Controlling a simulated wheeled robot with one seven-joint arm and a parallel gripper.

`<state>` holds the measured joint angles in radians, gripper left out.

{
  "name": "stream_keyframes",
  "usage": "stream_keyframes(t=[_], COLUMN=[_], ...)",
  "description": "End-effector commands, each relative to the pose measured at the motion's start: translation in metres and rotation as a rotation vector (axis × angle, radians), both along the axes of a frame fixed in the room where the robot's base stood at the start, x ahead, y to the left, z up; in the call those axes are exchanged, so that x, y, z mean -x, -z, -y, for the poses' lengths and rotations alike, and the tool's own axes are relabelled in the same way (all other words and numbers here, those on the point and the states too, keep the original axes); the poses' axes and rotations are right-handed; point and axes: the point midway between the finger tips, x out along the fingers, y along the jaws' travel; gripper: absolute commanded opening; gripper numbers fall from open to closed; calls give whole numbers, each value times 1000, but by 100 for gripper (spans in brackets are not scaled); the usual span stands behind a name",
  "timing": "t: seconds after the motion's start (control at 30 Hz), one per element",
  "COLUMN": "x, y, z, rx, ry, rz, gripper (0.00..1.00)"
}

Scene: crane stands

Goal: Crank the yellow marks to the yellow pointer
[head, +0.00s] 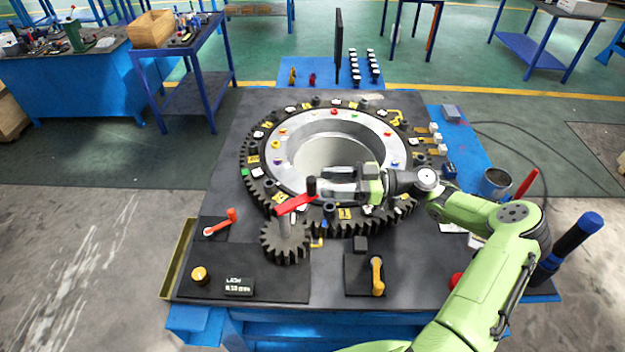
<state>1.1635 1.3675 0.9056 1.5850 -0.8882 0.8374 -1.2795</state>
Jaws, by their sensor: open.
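A large dark toothed ring (250,179) lies on the bench, with yellow, white and other coloured marks on it. One yellow mark (345,213) is on its near side and another (253,159) on its left. A pale inner ring (284,153) carries small coloured studs. A small dark gear (285,243) stands at the ring's near-left edge, topped by a red crank arm (292,205) with an upright black knob (311,187). My gripper (326,186) is open, its fingertips just right of the knob; contact cannot be told. A yellow bracket (397,116) is at the far right; I cannot tell whether it is the pointer.
A red-handled lever (221,223), yellow knob (200,274), small display (238,286) and yellow-handled lever (377,275) sit along the near side. A metal cup (495,183) and blue-capped cylinder (575,235) stand at right.

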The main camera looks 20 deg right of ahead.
Motion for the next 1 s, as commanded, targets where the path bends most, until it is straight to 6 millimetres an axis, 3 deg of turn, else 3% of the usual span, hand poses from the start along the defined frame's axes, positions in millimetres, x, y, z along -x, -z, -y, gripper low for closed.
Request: stream_keyframes(t=[0.1,0.23,0.57,0.87,1.0], x=[-7,-12,-14,-14,-14], y=[-2,-1,0,0,0], z=[-26,-42,-48,-47,-47], rx=[-1,-2,0,-1,-1], ry=[-5,-3,0,-1,-1], rz=[-2,-2,-1,-2,-2], gripper=[51,51,49,3,0])
